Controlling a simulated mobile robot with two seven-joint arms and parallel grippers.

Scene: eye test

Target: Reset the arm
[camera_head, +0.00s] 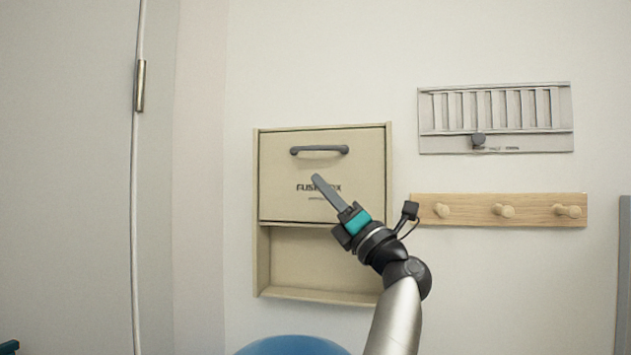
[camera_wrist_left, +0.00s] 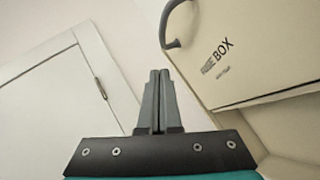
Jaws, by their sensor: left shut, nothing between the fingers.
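My left gripper (camera_head: 317,179) is in front of the beige fuse box (camera_head: 290,205) on the wall. Its fingers are together with nothing between them, and they point up and to the left across the box's front panel, partly covering the lettering. The left wrist view also shows the closed fingers (camera_wrist_left: 160,75), with the fuse box (camera_wrist_left: 265,55) at upper right, apart from them in the picture. The panel has a dark grey handle (camera_head: 320,150), which also shows in the left wrist view (camera_wrist_left: 171,25). My right gripper is not in view.
Below the panel is an open recess (camera_head: 300,262), partly hidden by my arm. Right of the box are a wooden peg rail (camera_head: 473,211) and a grey slatted wall plate (camera_head: 494,142) above it. A blue rounded object (camera_head: 290,346) is at the bottom. A grey door (camera_head: 65,180) is at left.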

